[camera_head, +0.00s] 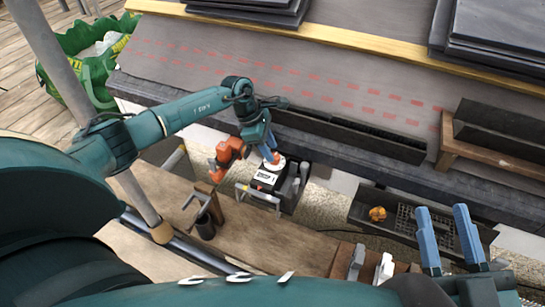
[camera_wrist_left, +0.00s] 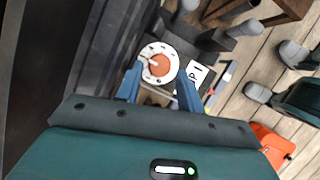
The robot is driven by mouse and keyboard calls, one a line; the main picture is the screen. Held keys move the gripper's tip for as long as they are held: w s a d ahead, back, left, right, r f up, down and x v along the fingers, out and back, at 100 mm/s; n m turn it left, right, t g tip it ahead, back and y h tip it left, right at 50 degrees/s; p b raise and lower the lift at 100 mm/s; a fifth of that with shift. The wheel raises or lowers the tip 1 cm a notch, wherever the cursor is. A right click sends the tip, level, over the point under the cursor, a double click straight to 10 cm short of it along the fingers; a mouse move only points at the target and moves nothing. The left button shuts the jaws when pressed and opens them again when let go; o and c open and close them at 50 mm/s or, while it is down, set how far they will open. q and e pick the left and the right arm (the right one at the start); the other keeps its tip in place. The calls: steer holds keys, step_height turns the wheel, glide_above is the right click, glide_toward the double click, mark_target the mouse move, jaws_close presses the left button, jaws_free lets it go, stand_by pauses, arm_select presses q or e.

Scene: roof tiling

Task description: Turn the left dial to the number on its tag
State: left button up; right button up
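The dial has a white round face (camera_wrist_left: 148,76) with marks and an orange knob (camera_wrist_left: 159,65) in the wrist view. In the head view the dial (camera_head: 281,163) sits on a dark box, partly hidden by my gripper. A white tag (camera_wrist_left: 199,74) with dark characters lies beside it, also visible in the head view (camera_head: 266,178); I cannot read it for certain. My left gripper (camera_head: 268,152) points down at the dial. In the wrist view its blue fingers (camera_wrist_left: 159,87) are apart, with the knob just beyond their tips. My right gripper (camera_head: 446,222) is open and empty at lower right.
An orange tool (camera_head: 228,153) stands left of the box. A dark tray (camera_head: 365,205) holding a small orange item lies to the right. Dark slates (camera_head: 490,25) are stacked on the roof, above the black gutter trough (camera_head: 350,133). A green bag (camera_head: 70,75) is at upper left.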

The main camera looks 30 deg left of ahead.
arm_select(q)
steer(key=shift+b+x, duration=0.3)
steer(key=shift+x, duration=1)
arm_select(e)
steer(key=shift+w+d+r+n+t+y, duration=0.1)
steer(key=shift+w+r+n+t+y, duration=0.05)
steer(key=shift+r+n+y, duration=0.15)
steer(key=shift+w+r+n+t+y, duration=0.1)
steer(key=shift+r+n+t, duration=0.1)
steer(key=shift+r, duration=0.2)
arm_select(q)
steer(key=shift+c, duration=0.5)
steer(key=c, duration=0.6)
